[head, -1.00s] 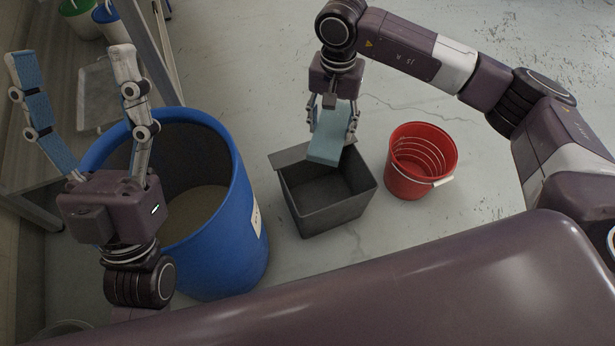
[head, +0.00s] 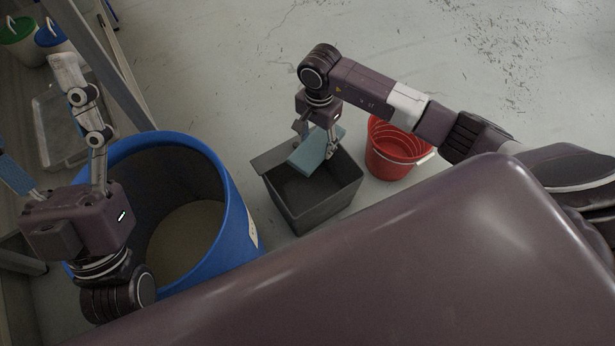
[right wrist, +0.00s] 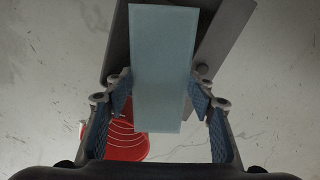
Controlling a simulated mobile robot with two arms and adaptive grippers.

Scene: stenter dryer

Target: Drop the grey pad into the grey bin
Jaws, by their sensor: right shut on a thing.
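The grey pad (head: 308,155), a flat blue-grey rectangle, is in my right gripper (head: 317,142), which is shut on it. In the right wrist view the pad (right wrist: 163,60) lies between the two fingers and sticks out past them. The grey bin (head: 322,208), an open dark box, stands on the floor below the pad. The pad is tilted over the bin's back part; I cannot tell its exact height above the rim. The bin (right wrist: 226,42) is partly hidden behind the pad in the wrist view. My left gripper (head: 32,118) is open and empty, left of the blue barrel's mouth.
A large blue barrel (head: 240,222) stands left of the bin. A red bucket (head: 392,160) with a white handle stands close on its right. Green (head: 18,45) and blue (head: 52,38) buckets are at the far left. The floor behind the bin is clear.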

